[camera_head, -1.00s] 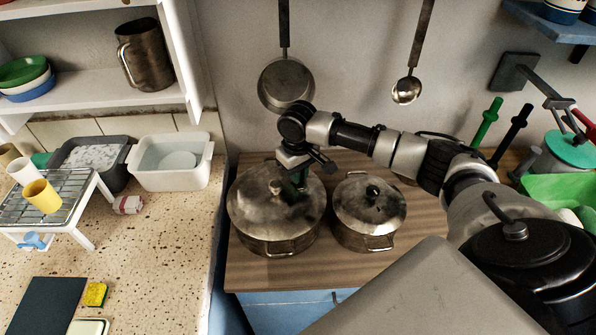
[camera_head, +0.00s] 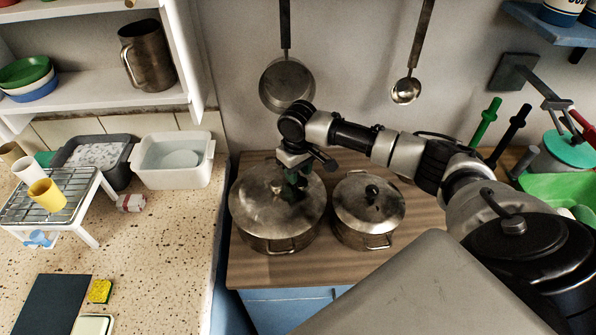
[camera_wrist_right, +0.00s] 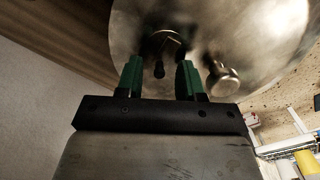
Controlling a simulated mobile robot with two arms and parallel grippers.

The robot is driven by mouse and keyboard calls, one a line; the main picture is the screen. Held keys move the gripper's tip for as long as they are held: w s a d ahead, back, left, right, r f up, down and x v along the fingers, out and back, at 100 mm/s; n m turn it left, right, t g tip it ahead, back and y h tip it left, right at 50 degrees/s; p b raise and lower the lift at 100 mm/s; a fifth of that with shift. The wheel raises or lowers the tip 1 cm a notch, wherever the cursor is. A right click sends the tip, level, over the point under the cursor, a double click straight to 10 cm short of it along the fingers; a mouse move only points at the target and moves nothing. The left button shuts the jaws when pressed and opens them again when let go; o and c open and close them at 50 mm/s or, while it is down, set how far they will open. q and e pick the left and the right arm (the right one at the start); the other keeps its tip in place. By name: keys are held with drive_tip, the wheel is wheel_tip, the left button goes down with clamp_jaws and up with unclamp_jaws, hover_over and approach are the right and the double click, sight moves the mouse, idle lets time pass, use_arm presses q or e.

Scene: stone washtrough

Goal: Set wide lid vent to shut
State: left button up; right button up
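The wide pot's metal lid (camera_head: 250,208) covers the larger pot (camera_head: 285,243) on the left of the wooden counter. My right gripper (camera_head: 299,183) points down over the right part of this lid. In the right wrist view its two green fingers (camera_wrist_right: 160,78) are apart. A small dark vent piece (camera_wrist_right: 159,69) on the lid (camera_wrist_right: 235,30) shows between them, with a dark round fitting behind it. I cannot tell whether a finger touches it. The lid's round metal knob (camera_wrist_right: 223,80) is just right of the fingers. My left gripper is not in view.
A smaller lidded pot (camera_head: 369,205) stands close on the right. A pan (camera_head: 286,85) and a ladle (camera_head: 406,91) hang on the wall behind. A white basin (camera_head: 172,163) and a wire rack (camera_head: 48,205) are on the speckled counter at left.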

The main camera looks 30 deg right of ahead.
wheel_tip(320, 180, up, 10)
drive_tip(key=b, duration=0.1)
drive_tip(key=shift+r, duration=0.25)
drive_tip(key=shift+f, duration=0.1)
idle(0.4)
